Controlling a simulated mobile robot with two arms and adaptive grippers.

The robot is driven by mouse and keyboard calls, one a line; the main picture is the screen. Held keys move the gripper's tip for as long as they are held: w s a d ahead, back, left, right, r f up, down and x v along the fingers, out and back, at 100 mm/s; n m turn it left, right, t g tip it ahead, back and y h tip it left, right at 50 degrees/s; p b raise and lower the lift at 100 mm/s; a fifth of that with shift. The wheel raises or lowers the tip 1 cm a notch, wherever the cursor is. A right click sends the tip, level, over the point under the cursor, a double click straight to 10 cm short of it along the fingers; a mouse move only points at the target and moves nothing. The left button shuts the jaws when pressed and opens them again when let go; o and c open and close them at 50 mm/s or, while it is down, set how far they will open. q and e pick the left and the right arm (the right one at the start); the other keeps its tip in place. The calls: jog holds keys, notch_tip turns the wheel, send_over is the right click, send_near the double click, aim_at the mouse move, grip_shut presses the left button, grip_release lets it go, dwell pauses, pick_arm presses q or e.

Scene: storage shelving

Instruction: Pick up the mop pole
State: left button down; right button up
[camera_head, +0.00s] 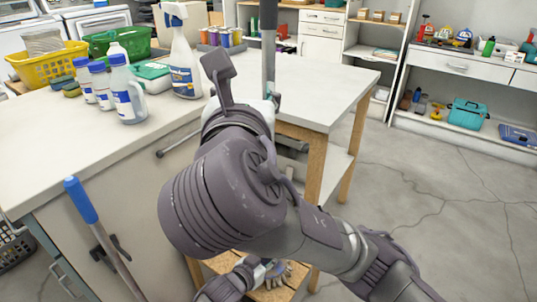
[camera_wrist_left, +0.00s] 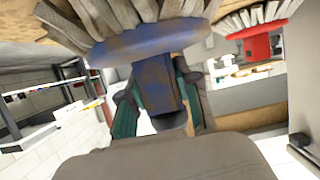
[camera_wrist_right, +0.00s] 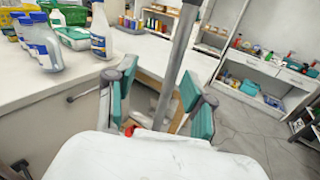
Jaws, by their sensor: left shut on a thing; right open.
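A grey mop pole (camera_head: 268,62) with a dark top end stands nearly upright in front of the white table. In the right wrist view the pole (camera_wrist_right: 177,62) runs between the spread teal-padded fingers of my right gripper (camera_wrist_right: 153,90), which is open. In the head view my right gripper (camera_head: 248,88) is beside the pole, partly hidden by its own wrist. My left gripper (camera_wrist_left: 160,95) is shut on the blue block (camera_wrist_left: 157,75) under a blue mop head with pale strands (camera_wrist_left: 235,15). In the head view the mop strands (camera_head: 278,275) show low down; whether they join this pole is hidden.
A blue-handled pole (camera_head: 80,200) leans at the left cabinet. White bottles (camera_head: 127,92), a spray bottle (camera_head: 184,60) and a yellow basket (camera_head: 48,65) stand on the left counter. The white table (camera_head: 325,85) is mostly clear. Open floor (camera_head: 440,200) lies to the right.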

aim_at(268, 71)
jog(key=shift+h, duration=0.9)
jog(key=w, duration=0.1)
jog(key=w+d, duration=0.1)
jog(key=w, duration=0.1)
jog(key=w+d, duration=0.1)
jog(key=shift+w+r, duration=0.3)
jog(key=shift+r, duration=0.1)
jog(key=shift+w+d+f, duration=0.1)
jog(key=shift+w+d, duration=0.05)
jog(key=shift+w, duration=0.75)
jog(key=shift+w+d+f, duration=0.1)
jog(key=shift+w+d, duration=0.1)
jog(key=shift+w, duration=0.65)
jog(key=shift+w+d+f, duration=0.1)
jog(key=shift+w+d, duration=0.05)
jog(key=shift+w, duration=0.75)
grip_shut()
